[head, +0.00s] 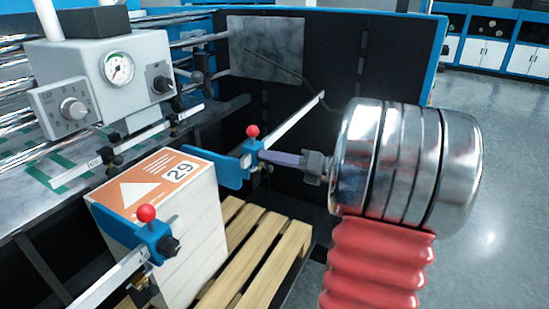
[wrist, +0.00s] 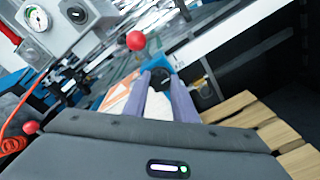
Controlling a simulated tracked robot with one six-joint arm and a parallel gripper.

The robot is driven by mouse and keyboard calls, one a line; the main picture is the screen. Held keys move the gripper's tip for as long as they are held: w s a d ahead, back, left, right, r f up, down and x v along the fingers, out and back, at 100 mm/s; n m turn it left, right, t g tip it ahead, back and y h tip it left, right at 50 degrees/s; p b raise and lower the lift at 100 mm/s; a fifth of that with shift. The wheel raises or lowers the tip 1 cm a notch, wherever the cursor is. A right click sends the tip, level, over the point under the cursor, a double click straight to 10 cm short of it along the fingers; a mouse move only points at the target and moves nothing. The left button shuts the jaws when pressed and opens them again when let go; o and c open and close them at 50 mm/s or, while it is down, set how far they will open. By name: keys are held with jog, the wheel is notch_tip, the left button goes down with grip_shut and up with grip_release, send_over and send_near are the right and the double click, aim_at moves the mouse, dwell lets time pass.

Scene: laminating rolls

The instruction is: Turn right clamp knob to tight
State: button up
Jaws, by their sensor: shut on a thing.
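The right clamp (head: 232,171) is blue with a red ball-topped lever (head: 253,131) and sits on a pale graduated bar beyond the stack. My gripper (head: 266,156) reaches it from the right. In the wrist view my gripper's purple fingers (wrist: 163,84) are shut on the black clamp knob (wrist: 159,78), one finger on each side. In the head view the fingers largely hide this knob. The clamp's red ball (wrist: 135,40) stands upright above it in the wrist view. I cannot read how tight the knob is.
A second blue clamp (head: 150,238) with a red ball and black knob stands at front left. The white stack (head: 190,250) with an orange label lies on a wooden pallet (head: 262,262). A grey control box (head: 118,75) with a gauge and dial stands at upper left.

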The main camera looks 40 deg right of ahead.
jog(key=shift+m, duration=0.4)
jog(key=o, duration=1)
jog(key=shift+o, duration=0.2)
jog(key=v, duration=1.4)
jog(key=shift+w+f, duration=0.15)
